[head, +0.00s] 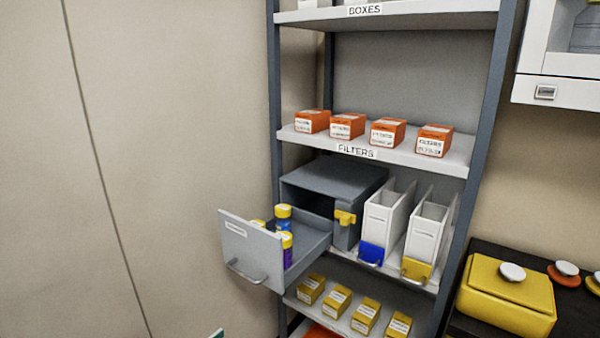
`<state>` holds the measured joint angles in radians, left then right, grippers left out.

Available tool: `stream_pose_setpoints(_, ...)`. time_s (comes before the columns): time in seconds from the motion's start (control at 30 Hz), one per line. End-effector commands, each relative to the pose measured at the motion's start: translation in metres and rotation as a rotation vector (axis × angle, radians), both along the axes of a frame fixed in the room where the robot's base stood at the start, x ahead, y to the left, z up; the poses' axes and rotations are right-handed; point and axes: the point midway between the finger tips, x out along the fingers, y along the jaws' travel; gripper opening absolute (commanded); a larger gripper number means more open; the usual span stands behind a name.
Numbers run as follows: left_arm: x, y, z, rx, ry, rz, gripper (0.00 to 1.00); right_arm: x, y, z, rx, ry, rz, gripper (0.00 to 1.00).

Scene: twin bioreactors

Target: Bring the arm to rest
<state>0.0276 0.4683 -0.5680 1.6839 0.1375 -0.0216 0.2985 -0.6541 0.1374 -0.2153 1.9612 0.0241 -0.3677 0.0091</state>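Neither of my grippers is in view, and no arm shows clearly. A grey drawer (240,246) is pulled out of a dark grey cabinet (335,178) on the middle shelf of a rack. Inside the drawer stand several yellow-capped bottles, among them a blue one (284,222) and a purple one (287,256). The drawer has a metal bar handle (246,273) on its front. A yellow latch-like part (345,218) sits on the cabinet's front, right of the drawer opening.
Orange filter boxes (347,126) stand on the shelf above. White holders with blue (371,254) and yellow (416,269) fronts stand right of the cabinet. Small yellow boxes (337,301) line the shelf below. A yellow case (505,303) sits on a dark counter at right.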

Motion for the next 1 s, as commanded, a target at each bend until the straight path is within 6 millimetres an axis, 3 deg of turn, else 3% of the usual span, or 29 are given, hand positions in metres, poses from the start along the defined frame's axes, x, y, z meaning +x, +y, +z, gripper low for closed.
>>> stream_pose_setpoints(0.03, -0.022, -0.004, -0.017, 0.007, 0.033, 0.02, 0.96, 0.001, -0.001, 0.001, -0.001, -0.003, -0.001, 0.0)
stream_pose_setpoints(0.17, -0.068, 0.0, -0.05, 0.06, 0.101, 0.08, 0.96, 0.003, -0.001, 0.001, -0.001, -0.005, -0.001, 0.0)
stream_pose_setpoints(0.3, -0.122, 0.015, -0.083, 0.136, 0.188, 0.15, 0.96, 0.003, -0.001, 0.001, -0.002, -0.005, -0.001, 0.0)
stream_pose_setpoints(0.5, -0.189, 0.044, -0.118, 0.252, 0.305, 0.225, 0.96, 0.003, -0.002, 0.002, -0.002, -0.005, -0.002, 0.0)
stream_pose_setpoints(0.7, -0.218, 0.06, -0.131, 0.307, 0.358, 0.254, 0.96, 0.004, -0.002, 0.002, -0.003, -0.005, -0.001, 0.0)
stream_pose_setpoints(1.0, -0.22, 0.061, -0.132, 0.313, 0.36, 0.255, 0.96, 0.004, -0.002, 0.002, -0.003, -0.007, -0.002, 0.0)
